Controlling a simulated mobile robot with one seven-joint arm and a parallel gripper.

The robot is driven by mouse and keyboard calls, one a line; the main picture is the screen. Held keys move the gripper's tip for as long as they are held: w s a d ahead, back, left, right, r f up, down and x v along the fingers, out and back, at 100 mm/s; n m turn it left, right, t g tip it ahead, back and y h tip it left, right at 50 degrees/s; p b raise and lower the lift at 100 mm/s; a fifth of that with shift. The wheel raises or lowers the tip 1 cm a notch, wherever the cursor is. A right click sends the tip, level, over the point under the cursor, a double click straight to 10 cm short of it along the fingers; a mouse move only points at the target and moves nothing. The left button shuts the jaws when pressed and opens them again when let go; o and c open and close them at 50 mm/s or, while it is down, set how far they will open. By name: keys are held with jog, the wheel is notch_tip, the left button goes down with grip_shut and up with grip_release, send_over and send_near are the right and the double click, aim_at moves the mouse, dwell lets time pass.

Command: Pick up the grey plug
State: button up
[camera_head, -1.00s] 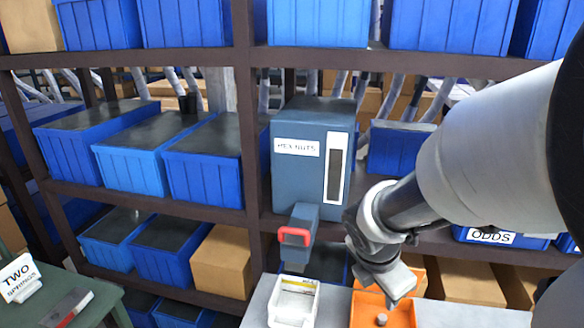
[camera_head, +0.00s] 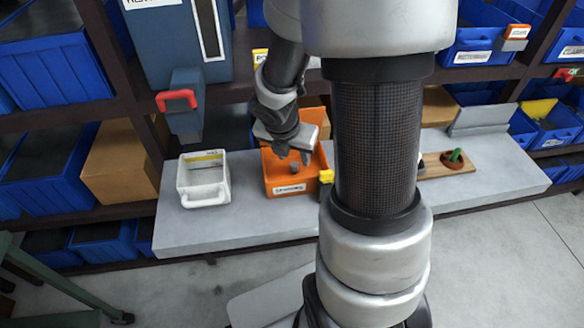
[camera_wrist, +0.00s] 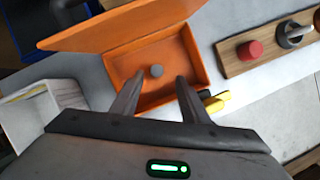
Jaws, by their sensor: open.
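The grey plug (camera_wrist: 156,71) is a small round piece lying in the orange bin (camera_wrist: 195,50). In the head view the plug (camera_head: 294,168) shows near the middle of the orange bin (camera_head: 275,188), just below my gripper (camera_head: 292,158). My gripper also shows in the wrist view (camera_wrist: 153,88), with its two fingers spread apart and empty. The fingers point into the bin, with the plug ahead of and between their tips. How high the tips are above the plug is hard to tell.
A white bin (camera_head: 203,180) stands left of the orange one on the grey bench (camera_head: 240,228). A yellow and black item (camera_wrist: 216,101) lies beside the orange bin. A wooden board (camera_wrist: 265,45) carries a red knob (camera_wrist: 249,49) and a dark knob. Shelves stand behind.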

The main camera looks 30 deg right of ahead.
aim_at(295, 165)
jog(key=b+x, duration=0.2)
jog(key=x, duration=0.3)
jog(key=shift+w+a+f+b, duration=0.2)
jog(key=shift+w+b, duration=0.1)
jog(key=shift+b, duration=0.1)
jog(key=shift+r, duration=0.1)
grip_shut()
